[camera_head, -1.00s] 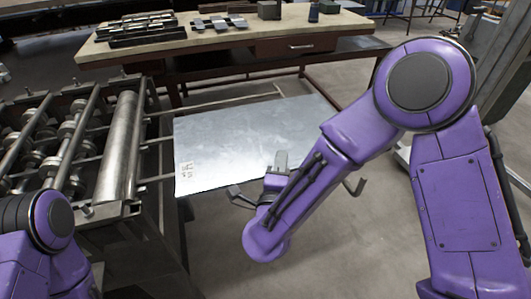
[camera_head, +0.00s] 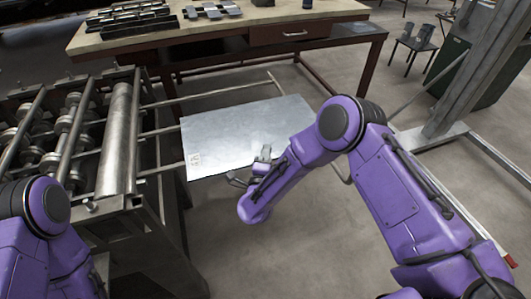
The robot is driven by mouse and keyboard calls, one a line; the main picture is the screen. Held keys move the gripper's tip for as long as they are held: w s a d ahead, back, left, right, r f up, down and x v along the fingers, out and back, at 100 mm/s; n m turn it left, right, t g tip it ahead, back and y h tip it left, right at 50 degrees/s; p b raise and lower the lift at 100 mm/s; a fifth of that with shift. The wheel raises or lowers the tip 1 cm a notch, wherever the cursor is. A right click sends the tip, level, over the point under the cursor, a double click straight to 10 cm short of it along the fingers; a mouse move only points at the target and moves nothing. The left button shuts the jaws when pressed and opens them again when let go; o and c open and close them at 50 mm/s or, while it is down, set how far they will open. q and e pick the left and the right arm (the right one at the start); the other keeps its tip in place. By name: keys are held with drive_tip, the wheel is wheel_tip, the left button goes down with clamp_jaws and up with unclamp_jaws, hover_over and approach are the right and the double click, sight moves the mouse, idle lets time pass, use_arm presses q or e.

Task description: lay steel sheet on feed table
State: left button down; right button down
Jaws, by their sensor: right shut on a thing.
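The steel sheet (camera_head: 235,125) is a flat, pale grey rectangle with a small white label near its left corner. My right gripper (camera_head: 262,155) is shut on its near edge, with the fingers partly hidden by my wrist. The feed table shows as thin rails (camera_head: 205,95) reaching right from the roller machine. The sheet spreads over the nearer rails and hides their ends. I cannot tell whether it touches them. The sheet's left edge is apart from the machine's end roller. My left arm shows at the lower left, but its gripper is out of view.
The roller machine (camera_head: 118,140) stands at the left. A workbench (camera_head: 225,35) with metal blocks and parts is behind the sheet. A grey metal column (camera_head: 470,65) stands at the right. Bare floor lies between the sheet and the column.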

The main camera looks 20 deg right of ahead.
drive_tip(key=shift+f, duration=0.1)
drive_tip(key=c, duration=1.3)
unclamp_jaws()
drive_tip(key=shift+o, duration=0.2)
